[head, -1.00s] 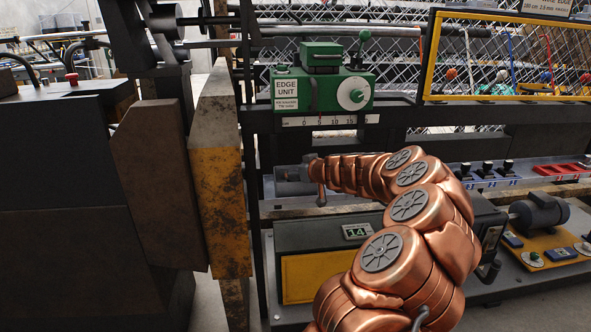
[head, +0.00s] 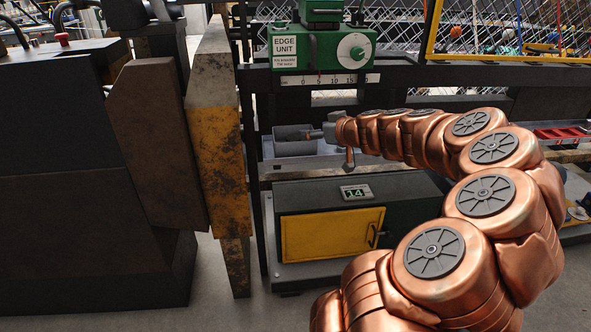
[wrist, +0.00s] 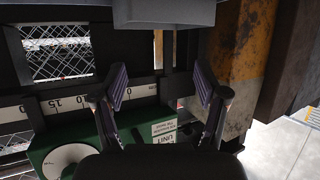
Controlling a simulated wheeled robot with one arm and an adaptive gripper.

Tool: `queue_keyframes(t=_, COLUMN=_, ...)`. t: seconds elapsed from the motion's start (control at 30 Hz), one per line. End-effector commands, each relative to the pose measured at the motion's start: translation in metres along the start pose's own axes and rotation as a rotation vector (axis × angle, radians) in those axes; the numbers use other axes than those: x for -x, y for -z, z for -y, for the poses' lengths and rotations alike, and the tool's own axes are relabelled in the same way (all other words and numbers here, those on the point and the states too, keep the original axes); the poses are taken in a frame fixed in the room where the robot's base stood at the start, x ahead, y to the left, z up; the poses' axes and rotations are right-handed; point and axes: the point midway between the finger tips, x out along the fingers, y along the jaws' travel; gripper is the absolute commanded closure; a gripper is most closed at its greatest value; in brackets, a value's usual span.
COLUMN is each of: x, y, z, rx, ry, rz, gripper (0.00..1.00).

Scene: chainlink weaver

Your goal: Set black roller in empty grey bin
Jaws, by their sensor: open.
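A grey bin (head: 295,147) sits on the rail shelf below the green edge unit in the head view. My gripper (head: 318,134) is just right of the bin, at the end of my copper arm, small in this view. In the wrist view my gripper (wrist: 162,88) is open, its two fingers wide apart with nothing seen held between them. A grey surface (wrist: 165,12), probably the bin, crosses the top of the wrist view beyond the fingertips. I cannot make out the black roller in either current view. The inside of the bin is mostly not visible.
The green edge unit (head: 318,50) with its scale strip (head: 330,79) is above the bin. A rusty yellow post (head: 218,150) stands close on the left. A dark cabinet with a yellow door (head: 332,235) is below. Wire mesh is behind.

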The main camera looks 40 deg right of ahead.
Motion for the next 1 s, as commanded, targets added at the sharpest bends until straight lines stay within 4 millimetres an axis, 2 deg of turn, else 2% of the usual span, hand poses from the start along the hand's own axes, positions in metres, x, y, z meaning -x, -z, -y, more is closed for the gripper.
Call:
queue_keyframes(t=0.17, x=0.000, y=0.000, z=0.002, rx=0.001, ry=0.004, rz=0.001, gripper=0.27)
queue_keyframes(t=0.27, x=-0.004, y=0.004, z=0.022, rx=0.005, ry=0.043, rz=0.010, gripper=0.27)
queue_keyframes(t=0.37, x=-0.011, y=0.010, z=0.074, rx=0.013, ry=0.142, rz=0.041, gripper=0.27)
queue_keyframes(t=0.47, x=-0.013, y=0.010, z=0.149, rx=0.023, ry=0.278, rz=0.111, gripper=0.27)
queue_keyframes(t=0.5, x=-0.010, y=0.008, z=0.182, rx=0.029, ry=0.339, rz=0.150, gripper=0.27)
queue_keyframes(t=0.57, x=-0.002, y=-0.001, z=0.230, rx=0.037, ry=0.418, rz=0.220, gripper=0.27)
queue_keyframes(t=0.6, x=0.006, y=-0.011, z=0.262, rx=0.041, ry=0.472, rz=0.279, gripper=0.27)
queue_keyframes(t=0.7, x=0.037, y=-0.041, z=0.331, rx=0.061, ry=0.572, rz=0.445, gripper=0.27)
queue_keyframes(t=0.77, x=0.058, y=-0.064, z=0.362, rx=0.073, ry=0.607, rz=0.556, gripper=0.27)
queue_keyframes(t=0.8, x=0.075, y=-0.081, z=0.380, rx=0.082, ry=0.622, rz=0.635, gripper=0.27)
queue_keyframes(t=0.9, x=0.119, y=-0.122, z=0.407, rx=0.108, ry=0.614, rz=0.829, gripper=0.27)
queue_keyframes(t=1.0, x=0.164, y=-0.161, z=0.415, rx=0.133, ry=0.547, rz=1.016, gripper=0.27)
